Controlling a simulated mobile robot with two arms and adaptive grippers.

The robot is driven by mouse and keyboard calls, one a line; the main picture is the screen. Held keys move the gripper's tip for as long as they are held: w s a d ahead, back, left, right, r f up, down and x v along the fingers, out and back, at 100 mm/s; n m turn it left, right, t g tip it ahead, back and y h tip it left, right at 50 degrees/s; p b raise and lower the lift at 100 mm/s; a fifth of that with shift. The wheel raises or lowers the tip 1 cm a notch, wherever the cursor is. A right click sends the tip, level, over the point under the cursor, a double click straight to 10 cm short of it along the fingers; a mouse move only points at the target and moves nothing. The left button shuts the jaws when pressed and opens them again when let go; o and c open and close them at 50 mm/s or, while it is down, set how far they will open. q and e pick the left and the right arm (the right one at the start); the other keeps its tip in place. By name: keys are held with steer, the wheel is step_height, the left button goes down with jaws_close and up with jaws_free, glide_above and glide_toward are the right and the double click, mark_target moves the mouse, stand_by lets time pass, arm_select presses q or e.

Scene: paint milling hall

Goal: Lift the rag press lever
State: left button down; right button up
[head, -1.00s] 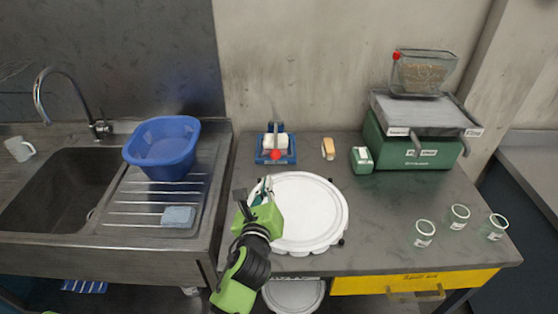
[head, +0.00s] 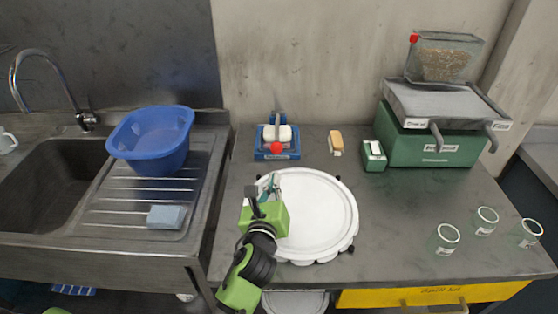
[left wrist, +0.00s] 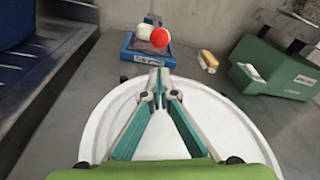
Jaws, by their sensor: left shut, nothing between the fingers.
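The rag press (head: 277,154) is a small blue-based device at the back of the grey bench. It holds white pads or rollers, and a red ball knob (head: 276,148) sits low at its front. In the left wrist view the knob (left wrist: 160,38) shows just beyond my fingertips, with the blue base (left wrist: 148,57) under it. My left gripper (head: 270,183) is shut and empty, above the round white lid (head: 322,215) and short of the press. Its fingertips (left wrist: 156,84) point toward the press, apart from the knob. My right gripper is out of view.
A wooden-handled brush (head: 336,142) and a small green-and-white box (head: 374,155) lie right of the press. A green machine (head: 435,145) stands at the back right. Several glass jars (head: 447,238) stand front right. A blue basin (head: 152,140) sits by the sink at left.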

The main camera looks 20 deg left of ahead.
arm_select(q)
steer(key=w, duration=0.3)
steer(key=w+a+f, duration=0.1)
steer(key=w, duration=0.6)
steer(key=shift+a+f+p, duration=0.15)
steer(key=shift+a+p, duration=0.2)
steer(key=shift+p, duration=0.05)
